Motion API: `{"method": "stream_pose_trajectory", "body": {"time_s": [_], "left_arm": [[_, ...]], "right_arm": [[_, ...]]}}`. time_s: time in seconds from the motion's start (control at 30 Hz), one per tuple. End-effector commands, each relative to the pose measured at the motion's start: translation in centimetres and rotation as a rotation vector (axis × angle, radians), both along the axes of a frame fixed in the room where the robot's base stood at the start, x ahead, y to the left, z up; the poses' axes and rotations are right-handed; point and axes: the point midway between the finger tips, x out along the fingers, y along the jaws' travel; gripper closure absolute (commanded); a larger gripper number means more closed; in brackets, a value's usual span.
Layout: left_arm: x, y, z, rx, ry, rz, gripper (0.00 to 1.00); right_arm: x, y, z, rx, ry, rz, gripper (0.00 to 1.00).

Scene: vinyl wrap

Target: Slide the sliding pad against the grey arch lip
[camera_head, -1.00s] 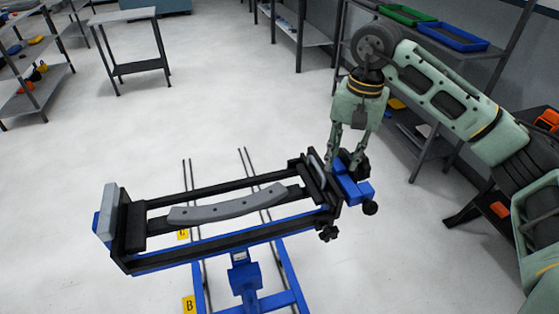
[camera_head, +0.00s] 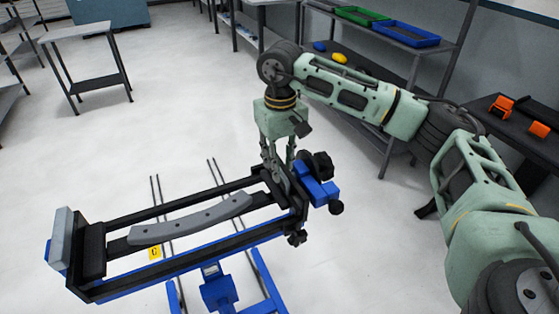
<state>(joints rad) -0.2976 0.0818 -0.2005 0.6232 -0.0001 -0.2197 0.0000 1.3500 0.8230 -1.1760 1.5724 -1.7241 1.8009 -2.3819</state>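The grey arch lip (camera_head: 190,222) is a curved bar with small holes, lying lengthwise inside a black rail frame (camera_head: 200,248). At the frame's right end is a dark block with a grey handle, apparently the sliding pad (camera_head: 282,181). It stands a short gap right of the arch's right end. My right gripper (camera_head: 280,166) points down at this handle, with its fingers visibly apart. Its fingertips overlap the handle in the picture; whether they touch it I cannot tell. My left gripper is out of view.
A blue clamp with black knobs (camera_head: 318,185) sits at the frame's right end, close to my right gripper. A grey end plate (camera_head: 61,238) closes the left end. A blue stand (camera_head: 217,290) is below.

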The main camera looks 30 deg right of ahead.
Motion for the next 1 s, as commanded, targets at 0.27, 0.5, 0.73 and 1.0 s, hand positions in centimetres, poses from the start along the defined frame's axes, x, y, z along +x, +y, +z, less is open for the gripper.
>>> {"method": "stream_pose_trajectory", "body": {"time_s": [0.27,0.5,0.73,1.0], "left_arm": [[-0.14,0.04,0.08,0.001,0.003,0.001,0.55],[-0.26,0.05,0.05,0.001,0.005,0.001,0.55],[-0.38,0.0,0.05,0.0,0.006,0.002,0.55],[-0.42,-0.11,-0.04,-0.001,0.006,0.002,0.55]], "right_arm": [[-0.01,0.02,-0.7,0.001,-0.001,0.0,0.73],[-0.01,0.02,-0.67,0.001,-0.001,0.0,0.87],[-0.01,-0.01,-0.65,0.0,-0.001,0.0,1.0],[0.03,0.3,-0.66,0.0,-0.001,0.001,1.0]]}}
